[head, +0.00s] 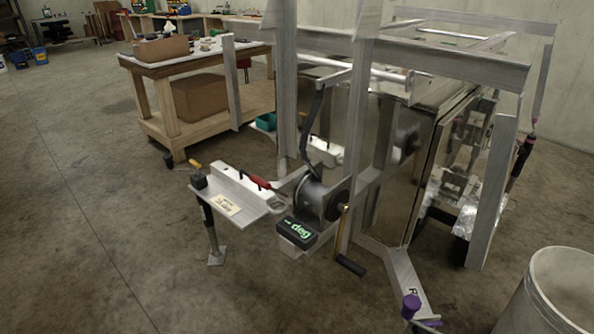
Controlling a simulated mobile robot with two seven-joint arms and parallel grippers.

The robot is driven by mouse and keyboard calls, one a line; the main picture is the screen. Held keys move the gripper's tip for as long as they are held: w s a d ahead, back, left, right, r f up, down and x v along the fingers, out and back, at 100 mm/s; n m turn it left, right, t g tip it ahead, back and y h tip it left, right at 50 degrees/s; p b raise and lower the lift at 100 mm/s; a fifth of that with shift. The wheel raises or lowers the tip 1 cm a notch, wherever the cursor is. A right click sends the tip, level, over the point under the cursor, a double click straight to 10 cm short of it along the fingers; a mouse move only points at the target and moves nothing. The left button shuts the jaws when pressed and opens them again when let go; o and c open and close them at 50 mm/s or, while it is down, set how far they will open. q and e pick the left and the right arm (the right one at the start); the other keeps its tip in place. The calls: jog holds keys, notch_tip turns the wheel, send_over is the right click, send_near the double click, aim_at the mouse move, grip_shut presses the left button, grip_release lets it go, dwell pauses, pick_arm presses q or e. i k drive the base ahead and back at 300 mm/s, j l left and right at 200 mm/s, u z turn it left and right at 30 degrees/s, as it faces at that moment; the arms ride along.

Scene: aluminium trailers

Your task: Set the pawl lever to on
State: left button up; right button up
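A winch (318,198) with a drum is mounted on the front of the aluminium trailer frame (357,120). A dark strap (310,125) runs from it up along the frame. A crank arm (343,230) with a black grip (350,265) hangs down at its right side. The pawl lever is too small for me to tell apart from the winch, so its setting cannot be seen. Neither of my grippers is in view.
A black box with green letters (297,232) sits below the winch. A metal plate with a red handle (255,180) is to its left, on a jack leg (212,235). A grey bin (550,295) stands at bottom right. A wooden workbench (190,100) is behind. Floor at left is clear.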

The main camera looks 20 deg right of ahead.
aim_at(261, 183)
jog(key=i+j+z, duration=0.2)
jog(key=z, duration=0.3)
jog(key=i+j+z, duration=0.3)
jog(key=z, duration=0.2)
